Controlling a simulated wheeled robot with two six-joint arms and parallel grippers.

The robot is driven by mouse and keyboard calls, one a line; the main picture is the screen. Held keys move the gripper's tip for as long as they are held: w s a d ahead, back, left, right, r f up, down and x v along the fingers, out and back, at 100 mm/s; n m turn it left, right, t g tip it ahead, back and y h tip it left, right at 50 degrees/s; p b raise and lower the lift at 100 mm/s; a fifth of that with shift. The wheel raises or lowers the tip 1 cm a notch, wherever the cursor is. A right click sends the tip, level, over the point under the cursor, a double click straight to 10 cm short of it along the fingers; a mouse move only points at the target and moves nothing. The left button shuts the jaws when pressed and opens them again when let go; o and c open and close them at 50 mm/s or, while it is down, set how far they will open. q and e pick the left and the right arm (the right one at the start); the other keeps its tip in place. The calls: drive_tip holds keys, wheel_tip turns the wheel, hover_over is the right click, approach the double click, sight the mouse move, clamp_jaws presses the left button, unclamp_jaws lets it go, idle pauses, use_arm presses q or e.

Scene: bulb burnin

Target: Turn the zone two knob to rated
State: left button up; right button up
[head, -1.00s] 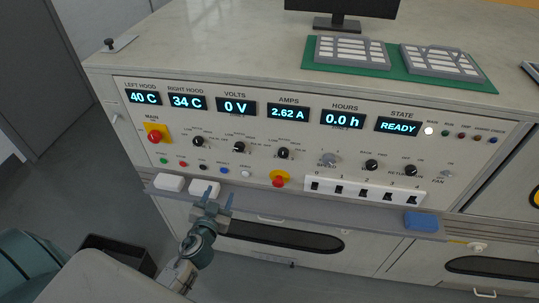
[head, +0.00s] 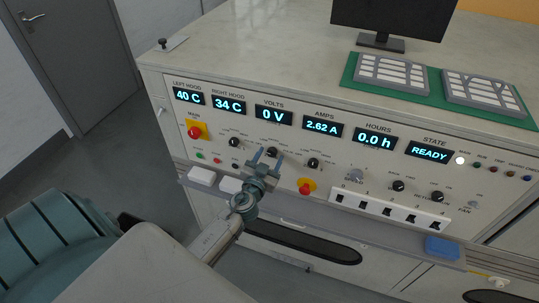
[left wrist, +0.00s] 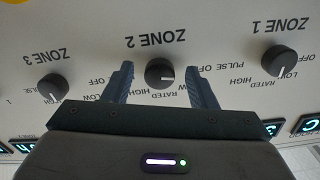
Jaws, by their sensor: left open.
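The zone two knob (left wrist: 160,72) is a black round knob on the cream panel, upside down in the left wrist view. The RATED label lies just below the knob there. My left gripper (left wrist: 160,84) is open, with one finger on each side of the knob; I cannot tell whether they touch it. In the head view my left gripper (head: 269,157) is at the panel and the knob (head: 272,151) shows between its fingers. My right gripper is not in view.
The zone 1 knob (left wrist: 280,60) and zone 3 knob (left wrist: 53,88) flank it. A red emergency button (head: 306,187) sits below right, and a row of switches (head: 388,208) further right. A ledge (head: 330,229) juts out beneath the panel. The state display (head: 430,151) reads READY.

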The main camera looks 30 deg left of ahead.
use_arm(q)
drive_tip(key=shift+w, duration=0.15)
drive_tip(key=shift+c, duration=0.2)
drive_tip(key=c, duration=0.7)
drive_tip(key=shift+c, duration=1.2)
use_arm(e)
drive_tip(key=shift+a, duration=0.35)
